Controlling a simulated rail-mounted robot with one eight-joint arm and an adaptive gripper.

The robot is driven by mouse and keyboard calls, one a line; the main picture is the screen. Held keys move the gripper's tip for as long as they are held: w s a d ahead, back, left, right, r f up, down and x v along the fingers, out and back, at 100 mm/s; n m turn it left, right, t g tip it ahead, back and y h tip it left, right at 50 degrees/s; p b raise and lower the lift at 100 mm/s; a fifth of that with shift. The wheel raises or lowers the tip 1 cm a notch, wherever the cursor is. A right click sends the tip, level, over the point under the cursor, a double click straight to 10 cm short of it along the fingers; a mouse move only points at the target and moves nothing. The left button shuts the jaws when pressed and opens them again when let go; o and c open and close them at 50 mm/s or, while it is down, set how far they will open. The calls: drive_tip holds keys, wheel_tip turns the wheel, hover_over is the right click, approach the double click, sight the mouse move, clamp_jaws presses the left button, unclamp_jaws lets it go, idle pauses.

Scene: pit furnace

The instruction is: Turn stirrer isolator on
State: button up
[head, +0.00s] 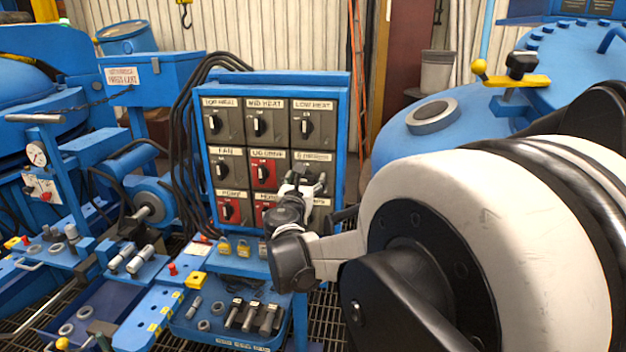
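A blue isolator panel (346,85) holds rows of rotary switches, some grey and some red. The top row reads top, mid and low heat; the middle row has a grey fan switch (225,168) and a red lid drive switch (263,173). The label of the right middle switch (312,157) is too small to read surely; it may be the stirrer isolator. My gripper (308,180) is in front of that switch and overlaps its knob, so its setting is hidden. I cannot tell whether it touches the knob or how far its fingers are apart. It also covers part of the bottom row.
Yellow padlocks (243,248) sit under the panel. A blue tray (190,335) with black-handled items is below. Black cables (184,130) hang left of the panel. A blue vessel (400,140) with a yellow lever stands right. My large white arm link fills the right foreground.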

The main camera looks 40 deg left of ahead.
drive_tip(key=c, duration=1)
drive_tip(key=shift+m, duration=0.4)
drive_tip(key=m+b, duration=0.1)
drive_tip(key=m, duration=0.2)
drive_tip(key=shift+d+m, duration=0.1)
drive_tip(key=shift+m, duration=0.3)
drive_tip(key=m, duration=0.4)
drive_tip(key=shift+f+m+b, duration=0.1)
drive_tip(key=shift+m+b, duration=0.2)
drive_tip(key=m, duration=0.4)
drive_tip(key=shift+w+d, duration=0.1)
drive_tip(key=m, duration=0.4)
drive_tip(key=shift+f+m+b, duration=0.1)
drive_tip(key=shift+m+b, duration=0.2)
drive_tip(key=shift+b, duration=0.1)
